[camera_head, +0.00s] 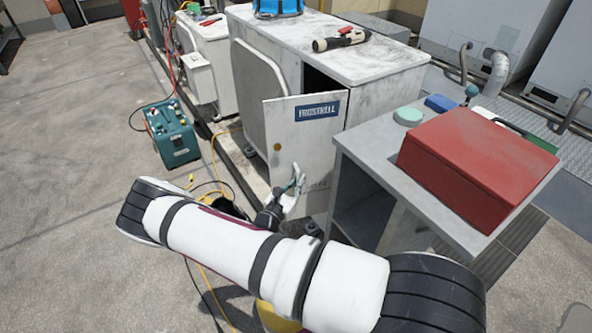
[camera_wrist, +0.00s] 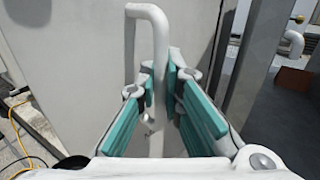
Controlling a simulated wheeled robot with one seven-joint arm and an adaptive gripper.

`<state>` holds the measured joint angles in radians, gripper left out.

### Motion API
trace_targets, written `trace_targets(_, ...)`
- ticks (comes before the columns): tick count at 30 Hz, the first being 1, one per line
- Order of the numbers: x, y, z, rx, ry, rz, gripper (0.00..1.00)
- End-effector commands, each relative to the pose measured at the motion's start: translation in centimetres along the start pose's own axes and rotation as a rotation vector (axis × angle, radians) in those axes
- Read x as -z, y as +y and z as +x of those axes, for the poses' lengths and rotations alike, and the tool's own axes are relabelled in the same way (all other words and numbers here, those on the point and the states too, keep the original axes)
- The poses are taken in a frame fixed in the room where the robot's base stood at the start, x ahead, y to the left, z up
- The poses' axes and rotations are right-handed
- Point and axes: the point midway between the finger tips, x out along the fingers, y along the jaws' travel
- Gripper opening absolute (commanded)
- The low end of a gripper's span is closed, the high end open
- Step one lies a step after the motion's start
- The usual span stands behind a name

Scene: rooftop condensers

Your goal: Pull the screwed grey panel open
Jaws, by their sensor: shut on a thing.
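The grey panel (camera_head: 312,155) has a blue name label and a round orange-brown spot near its left edge. It stands out from the grey condenser cabinet (camera_head: 375,70), partly open, with a dark gap behind its top edge. My gripper (camera_head: 297,184) is at the lower part of the panel's face. In the wrist view, my gripper (camera_wrist: 162,105) has its teal pads on either side of the panel's pale bar handle (camera_wrist: 147,12) and is shut on it. The handle's lower part is partly hidden by the fingers.
A grey stand (camera_head: 362,150) bearing a red box (camera_head: 475,165) is close to the right of the panel. A teal machine (camera_head: 172,132) and loose yellow cable (camera_head: 219,165) lie on the left. A tool (camera_head: 340,40) lies on the cabinet top. Open floor is at far left.

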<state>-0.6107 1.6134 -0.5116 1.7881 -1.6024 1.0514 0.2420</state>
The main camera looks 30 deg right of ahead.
Motion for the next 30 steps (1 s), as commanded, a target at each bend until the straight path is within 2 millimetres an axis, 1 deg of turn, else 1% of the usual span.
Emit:
trace_targets(1,-0.2,-0.6,-0.5,0.000,0.002,0.002,0.00)
trace_targets(3,-0.2,-1.3,-0.8,0.001,0.002,0.003,0.00)
trace_targets(12,-0.1,-3.2,-1.6,0.002,0.002,0.004,0.00)
trace_targets(20,0.0,-3.7,-1.8,0.002,0.002,0.005,0.00)
trace_targets(30,0.1,-3.7,-1.8,0.002,0.002,0.005,0.00)
